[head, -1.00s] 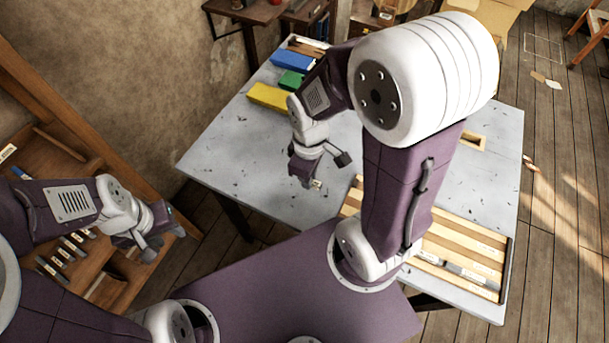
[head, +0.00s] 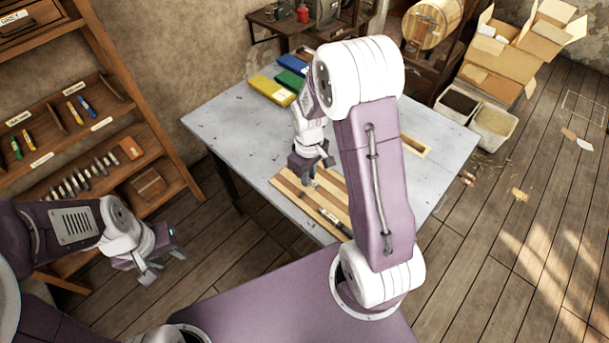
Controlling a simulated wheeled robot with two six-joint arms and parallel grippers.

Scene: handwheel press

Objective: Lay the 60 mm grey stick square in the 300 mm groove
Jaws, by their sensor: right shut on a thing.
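The wooden grooved board (head: 287,187) lies on the near part of the grey table, partly hidden by my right arm. A dark and grey stick (head: 334,219) lies in one of its grooves. My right gripper (head: 311,176) points down over the far left part of the board, shut on a small grey stick (head: 313,183) that is mostly hidden by the fingers. I cannot tell whether this stick touches the groove. My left gripper (head: 165,266) is open and empty, off the table to the left.
A wooden rack (head: 150,150) at left holds several coloured and grey sticks. Blue, green and yellow blocks (head: 270,90) lie at the table's far left edge. A small wooden frame (head: 415,145) lies right of my arm. The table's left part is clear.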

